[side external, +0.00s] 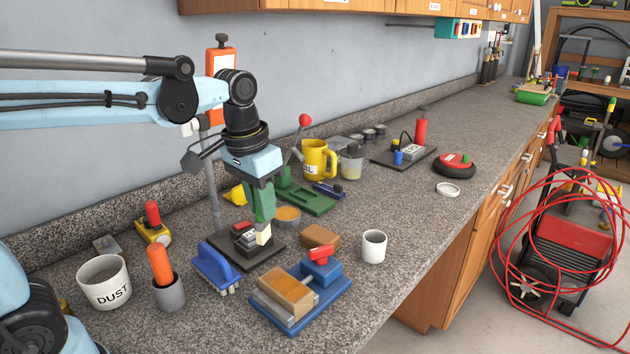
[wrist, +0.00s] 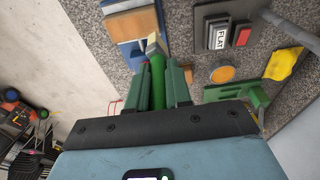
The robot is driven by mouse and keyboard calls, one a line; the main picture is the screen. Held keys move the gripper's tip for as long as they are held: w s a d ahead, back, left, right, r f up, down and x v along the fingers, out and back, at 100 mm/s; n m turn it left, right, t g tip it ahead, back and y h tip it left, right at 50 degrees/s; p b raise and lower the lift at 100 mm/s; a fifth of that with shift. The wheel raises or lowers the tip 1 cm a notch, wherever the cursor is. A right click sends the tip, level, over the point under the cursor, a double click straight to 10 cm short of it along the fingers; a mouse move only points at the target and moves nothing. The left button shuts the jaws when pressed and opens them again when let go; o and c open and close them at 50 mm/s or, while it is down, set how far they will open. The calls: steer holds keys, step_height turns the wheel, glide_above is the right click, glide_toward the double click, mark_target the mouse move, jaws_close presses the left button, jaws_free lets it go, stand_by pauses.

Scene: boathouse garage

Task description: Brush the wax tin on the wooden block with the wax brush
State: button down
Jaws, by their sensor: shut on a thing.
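My gripper (side external: 262,203) is shut on the wax brush, which hangs bristles down above the counter. Its cream bristles (side external: 264,235) show below the fingers; in the wrist view its green handle (wrist: 158,88) runs between them. A round grey tin with an orange top (side external: 288,215) stands on the counter just beyond the brush; it also shows in the wrist view (wrist: 222,74). A wooden block (side external: 287,288) sits in a blue vise (side external: 318,304) at the front. A smaller brown block (side external: 320,236) lies behind the vise. The bristles look clear of both blocks.
A dark stand with switches (side external: 245,238) is close beside the brush. A blue-handled brush (side external: 215,266), a grey cup with an orange handle (side external: 168,291) and a DUST pot (side external: 104,282) are to the left. A white cup (side external: 374,246) stands to the right, near the counter edge.

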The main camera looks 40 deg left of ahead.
mark_target(265, 240)
steer(key=shift+f, duration=3.5)
steer(key=shift+d+f, duration=0.15)
steer(key=shift+d, duration=0.1)
steer(key=shift+d+f, duration=0.1)
steer(key=shift+d, duration=1.65)
steer(key=shift+a, duration=2)
steer(key=shift+r, duration=4)
